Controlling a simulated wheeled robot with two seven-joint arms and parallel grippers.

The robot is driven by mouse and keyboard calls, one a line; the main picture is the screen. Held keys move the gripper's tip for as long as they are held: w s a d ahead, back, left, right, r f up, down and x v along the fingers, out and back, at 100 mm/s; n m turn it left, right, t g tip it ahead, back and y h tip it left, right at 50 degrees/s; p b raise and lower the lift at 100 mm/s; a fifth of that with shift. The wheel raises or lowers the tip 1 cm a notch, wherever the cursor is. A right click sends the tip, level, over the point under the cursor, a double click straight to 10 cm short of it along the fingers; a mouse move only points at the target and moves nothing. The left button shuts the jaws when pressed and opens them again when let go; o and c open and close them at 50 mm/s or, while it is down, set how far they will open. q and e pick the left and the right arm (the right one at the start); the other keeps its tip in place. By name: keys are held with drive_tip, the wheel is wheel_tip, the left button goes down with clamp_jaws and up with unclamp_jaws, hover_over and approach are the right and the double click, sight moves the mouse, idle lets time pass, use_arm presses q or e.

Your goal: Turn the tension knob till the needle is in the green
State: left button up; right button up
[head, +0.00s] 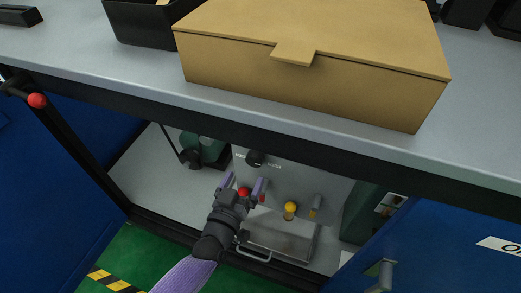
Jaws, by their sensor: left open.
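My left gripper (243,183) reaches into the open cabinet under the counter. Its two purple fingers are apart, and a red round part (244,191) shows between them; I cannot tell whether they touch it. Behind is a light grey panel (335,190) with a black round knob (256,158) near its top edge, just beyond the fingertips, with small unreadable lettering beside it. A yellow knob (290,207) sits to the right of the gripper. I cannot make out which is the tension knob, nor any needle or green band. My right gripper is not in view.
The grey counter (120,75) overhangs the cabinet and carries a cardboard box (300,85) and a black bin (140,28). Blue doors stand at left (45,190) and right (440,240). A tray with a handle (280,240) sits below the panel.

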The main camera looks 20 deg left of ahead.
sight(253, 162)
use_arm(q)
drive_tip(key=w+b, duration=0.1)
drive_tip(key=w, duration=0.1)
drive_tip(key=w+f+b, duration=0.1)
drive_tip(key=w, duration=0.1)
drive_tip(key=shift+w, duration=0.15)
drive_tip(key=shift+w+r+b, duration=0.2)
drive_tip(key=shift+w+b, duration=0.15)
drive_tip(key=shift+w, duration=0.6)
drive_tip(key=shift+w+d+r, duration=0.1)
drive_tip(key=shift+w+r, duration=0.1)
drive_tip(key=shift+w, duration=0.15)
drive_tip(key=c, duration=1.3)
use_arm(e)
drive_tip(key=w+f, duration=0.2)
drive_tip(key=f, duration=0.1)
